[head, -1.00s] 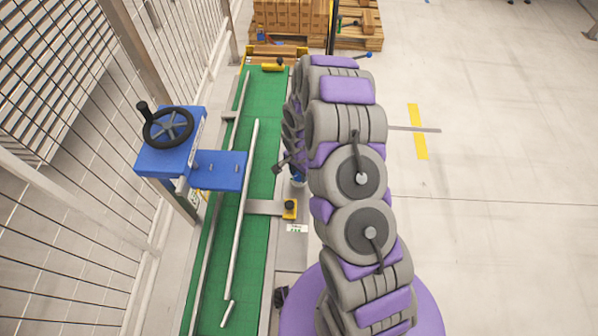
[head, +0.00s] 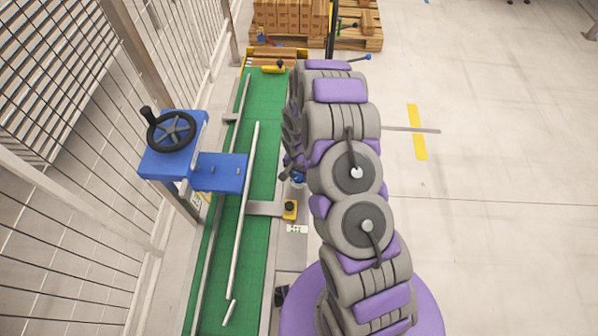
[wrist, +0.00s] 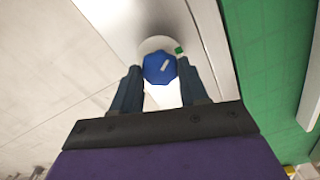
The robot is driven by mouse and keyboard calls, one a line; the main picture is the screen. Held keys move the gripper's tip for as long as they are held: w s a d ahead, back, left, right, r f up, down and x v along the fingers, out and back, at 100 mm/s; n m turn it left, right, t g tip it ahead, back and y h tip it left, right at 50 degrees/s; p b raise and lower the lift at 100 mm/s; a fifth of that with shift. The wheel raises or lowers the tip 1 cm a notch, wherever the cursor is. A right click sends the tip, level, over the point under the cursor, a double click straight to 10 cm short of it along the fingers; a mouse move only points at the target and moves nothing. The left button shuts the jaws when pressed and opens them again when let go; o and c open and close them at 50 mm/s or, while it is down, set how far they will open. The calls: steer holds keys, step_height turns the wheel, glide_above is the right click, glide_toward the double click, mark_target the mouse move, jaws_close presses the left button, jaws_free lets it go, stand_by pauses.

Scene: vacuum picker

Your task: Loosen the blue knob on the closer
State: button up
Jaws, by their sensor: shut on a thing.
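The blue knob (wrist: 159,67) shows in the wrist view, a faceted cap with a pale mark, on a round light base. My gripper (wrist: 158,74) has one dark finger on each side of the knob, with the fingertips closed on it. In the head view, a small blue part (head: 298,178) shows beside the conveyor's right edge. My arm hides most of my gripper and its contact there.
The green conveyor (head: 262,225) runs along the left of my arm, with a metal guide rail over it. A blue closer unit with a black handwheel (head: 172,130) stands at its left, near a mesh fence. Open floor (head: 500,170) lies to the right.

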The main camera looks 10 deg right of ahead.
mark_target(298, 176)
steer(key=n+p, duration=0.1)
steer(key=n, duration=0.3)
steer(key=shift+w+r+n+p, duration=0.1)
steer(key=shift+r+n+p, duration=0.05)
steer(key=shift+n+p, duration=0.2)
steer(key=n, duration=0.4)
steer(key=shift+a+n+p, duration=0.1)
steer(key=shift+n+p, duration=0.15)
steer(key=shift+p, duration=0.05)
steer(key=n, duration=0.4)
steer(key=shift+n, duration=2.1)
steer(key=shift+b, duration=0.3)
steer(key=o, duration=1.1)
steer(key=shift+c, duration=0.2)
step_height(298, 176, up, 17)
steer(key=p, duration=0.2)
